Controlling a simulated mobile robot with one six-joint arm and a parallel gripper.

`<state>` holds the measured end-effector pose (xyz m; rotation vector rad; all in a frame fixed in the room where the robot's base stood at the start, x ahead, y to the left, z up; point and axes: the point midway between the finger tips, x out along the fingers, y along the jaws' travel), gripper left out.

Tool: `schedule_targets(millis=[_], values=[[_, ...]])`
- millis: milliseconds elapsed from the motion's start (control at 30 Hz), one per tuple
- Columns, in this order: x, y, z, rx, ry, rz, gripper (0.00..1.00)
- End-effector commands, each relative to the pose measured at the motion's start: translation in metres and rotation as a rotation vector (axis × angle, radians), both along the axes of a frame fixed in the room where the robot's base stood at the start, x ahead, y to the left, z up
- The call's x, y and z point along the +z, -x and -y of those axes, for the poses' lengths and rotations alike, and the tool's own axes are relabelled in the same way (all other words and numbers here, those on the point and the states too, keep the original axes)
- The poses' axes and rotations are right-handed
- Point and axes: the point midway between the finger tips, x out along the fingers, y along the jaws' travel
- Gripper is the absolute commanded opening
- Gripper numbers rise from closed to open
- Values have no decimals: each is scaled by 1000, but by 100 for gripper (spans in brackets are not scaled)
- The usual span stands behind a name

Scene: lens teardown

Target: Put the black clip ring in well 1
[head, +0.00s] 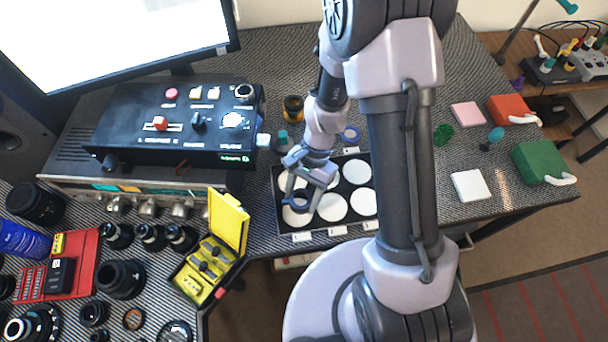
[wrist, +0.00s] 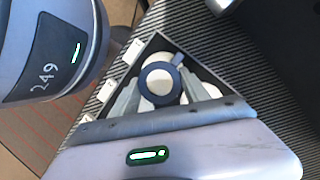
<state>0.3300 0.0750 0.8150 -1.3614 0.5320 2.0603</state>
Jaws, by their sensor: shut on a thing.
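My gripper (head: 300,196) is low over the front-left of a black tray (head: 278,200) with round white-floored wells. In the wrist view its two grey fingers (wrist: 160,88) stand on either side of a dark, blue-black ring with a small tab, which I take as the black clip ring (wrist: 160,101). The fingers are shut on it. The ring lies over the front-left well, whose white floor (head: 297,217) shows around and through it. I cannot tell whether the ring touches that floor. The small well labels (head: 302,237) are not readable.
A black control box (head: 150,125) stands left of the tray. A yellow case (head: 213,265) is at the front left. Coloured pads, including a white one (head: 470,186), lie to the right.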

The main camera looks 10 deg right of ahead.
Motion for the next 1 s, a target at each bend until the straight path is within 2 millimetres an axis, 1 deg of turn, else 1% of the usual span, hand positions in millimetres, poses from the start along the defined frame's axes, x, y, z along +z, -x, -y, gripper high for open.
schedule_targets(millis=[100,167,200,367,567,600,700,1000], values=[[-27,5,-1,-1,0,-2,15],[-38,7,-2,0,0,-1,15],[-39,8,-2,1,0,-1,15],[-34,8,-2,1,0,0,15],[-40,8,-2,1,0,0,15],[-39,8,-2,1,0,0,57],[-39,8,-2,2,0,0,75],[-41,9,-1,6,2,-2,75]])
